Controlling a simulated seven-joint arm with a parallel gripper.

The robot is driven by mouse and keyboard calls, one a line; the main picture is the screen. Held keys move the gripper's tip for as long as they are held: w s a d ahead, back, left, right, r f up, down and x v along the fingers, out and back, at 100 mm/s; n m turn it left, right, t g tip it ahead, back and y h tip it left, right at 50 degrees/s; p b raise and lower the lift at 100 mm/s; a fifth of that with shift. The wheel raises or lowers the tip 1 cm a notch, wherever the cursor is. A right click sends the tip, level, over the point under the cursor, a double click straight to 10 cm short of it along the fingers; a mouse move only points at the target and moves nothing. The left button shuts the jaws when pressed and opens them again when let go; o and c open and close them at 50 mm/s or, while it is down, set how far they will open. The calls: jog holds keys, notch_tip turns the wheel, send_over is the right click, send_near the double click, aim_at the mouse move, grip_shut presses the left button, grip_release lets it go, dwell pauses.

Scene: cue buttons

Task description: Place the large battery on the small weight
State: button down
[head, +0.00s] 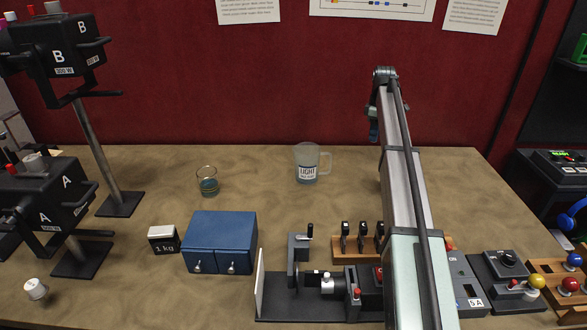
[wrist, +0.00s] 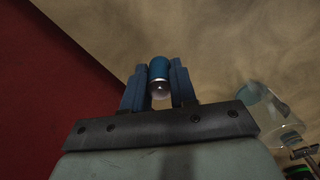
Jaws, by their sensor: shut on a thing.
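My gripper (wrist: 160,84) is shut on a blue cylinder with a silvery rounded end, the large battery (wrist: 159,68); it sits between the two blue fingers in the wrist view. In the head view my gripper (head: 373,124) hangs from the far end of my arm, above the back of the table, right of the glass mug. The battery cannot be made out there. A small black-and-white block marked "1 kg", the weight (head: 163,239), stands at the table's left, far from my gripper. Its top is bare.
A blue two-door box (head: 221,242) stands just right of the weight. A glass mug (head: 307,165) and a small glass (head: 207,182) stand farther back. Black stands with boxes A (head: 42,195) and B (head: 60,45) are at left. Black apparatus (head: 315,305) fills the front middle.

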jog(key=s+a+r+n, duration=0.2)
jog(key=s+a, duration=0.1)
jog(key=a, duration=1.3)
jog(key=s+a+r+n, duration=0.2)
jog(key=s+a, duration=0.2)
jog(key=a, duration=1.1)
jog(key=s+a+r+n, duration=0.1)
jog(key=s+a+n, duration=0.15)
jog(key=a, duration=1.35)
jog(key=s+a+r+n, duration=0.2)
jog(key=s+a, duration=0.8)
jog(key=a, duration=0.1)
jog(key=r+m, duration=0.1)
jog(key=m, duration=0.4)
send_over(161, 230)
jog(key=shift+f, duration=4.95)
